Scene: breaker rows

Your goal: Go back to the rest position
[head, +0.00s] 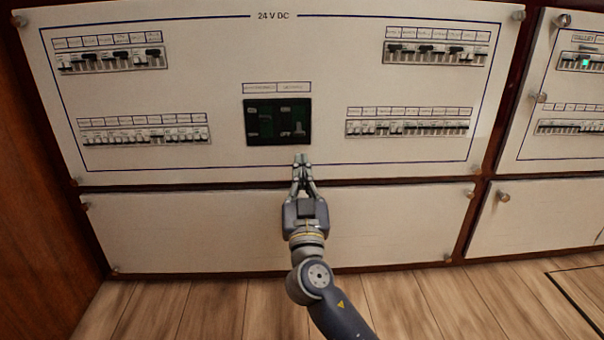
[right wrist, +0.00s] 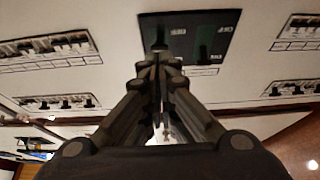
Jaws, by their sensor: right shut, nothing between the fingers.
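My right gripper (head: 302,160) is shut and empty. In the head view its fingertips are just below the dark display (head: 278,122) in the middle of the white 24 V DC panel (head: 225,75). I cannot tell whether they touch the panel. In the right wrist view the closed fingers (right wrist: 160,55) point at the lower part of the same dark display (right wrist: 190,35). My left gripper is not in view.
Breaker rows sit at the upper left (head: 110,57), upper right (head: 436,52), lower left (head: 145,135) and lower right (head: 408,127). A second panel (head: 560,90) with a green light stands at the right. A wooden wall (head: 40,200) is at the left. The wooden floor (head: 200,310) is below.

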